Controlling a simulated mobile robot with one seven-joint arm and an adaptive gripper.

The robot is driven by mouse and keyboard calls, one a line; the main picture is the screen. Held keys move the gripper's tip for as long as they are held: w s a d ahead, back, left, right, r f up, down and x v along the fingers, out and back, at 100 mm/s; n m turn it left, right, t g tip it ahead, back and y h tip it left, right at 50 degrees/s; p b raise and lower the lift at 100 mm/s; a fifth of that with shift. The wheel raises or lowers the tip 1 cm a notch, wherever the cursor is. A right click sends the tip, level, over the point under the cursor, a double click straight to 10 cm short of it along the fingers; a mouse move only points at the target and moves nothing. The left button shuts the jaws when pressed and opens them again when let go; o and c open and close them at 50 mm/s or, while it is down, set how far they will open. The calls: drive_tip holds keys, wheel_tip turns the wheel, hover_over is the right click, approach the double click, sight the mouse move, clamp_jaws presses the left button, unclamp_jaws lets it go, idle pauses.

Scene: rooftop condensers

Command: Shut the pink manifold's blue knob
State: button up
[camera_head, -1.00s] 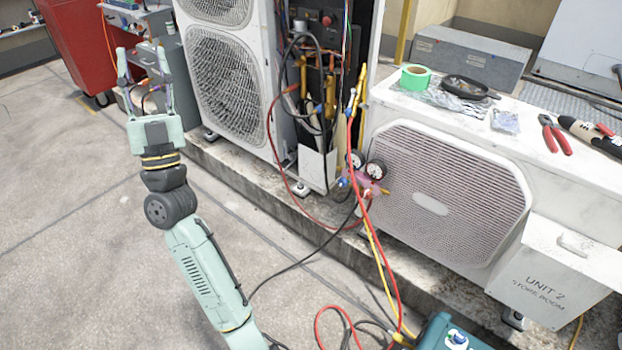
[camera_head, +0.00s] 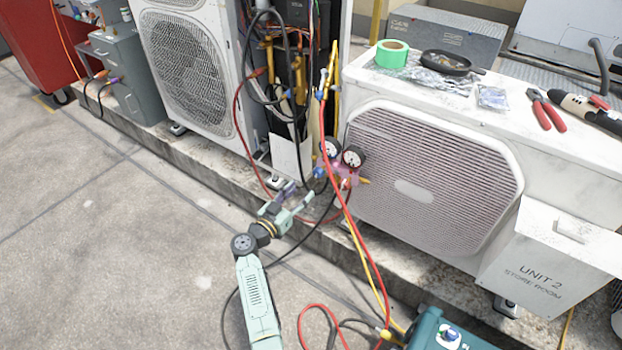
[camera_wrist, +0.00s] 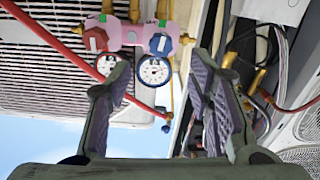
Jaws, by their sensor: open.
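The pink manifold (camera_head: 342,171) with two round gauges hangs between the tall open condenser and the low white unit. Its blue knob (camera_head: 318,172) is on its left side in the head view. In the wrist view the manifold (camera_wrist: 130,33) appears turned over near the top, with the blue knob (camera_wrist: 160,44) right of the red knob (camera_wrist: 95,39). My gripper (camera_head: 300,192) is open and empty, just below and left of the manifold. In the wrist view my gripper (camera_wrist: 160,78) has the blue knob beyond its fingertips, roughly between them. I cannot read the knob's setting.
Red and yellow hoses (camera_head: 352,222) run down from the manifold to a teal machine (camera_head: 445,330). A dark hose passes close to my gripper. The tall condenser (camera_head: 190,75) and low unit (camera_head: 430,185) stand on a concrete ledge. The floor at left is clear.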

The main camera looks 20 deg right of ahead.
sight(316, 174)
drive_tip(key=b+x, duration=0.6)
drive_tip(key=x, duration=0.2)
drive_tip(key=shift+f, duration=0.15)
drive_tip(key=shift+w+d+r+b, duration=0.2)
drive_tip(key=shift+w+d+b, duration=0.15)
drive_tip(key=shift+b, duration=0.05)
drive_tip(key=shift+c, duration=0.2)
clamp_jaws()
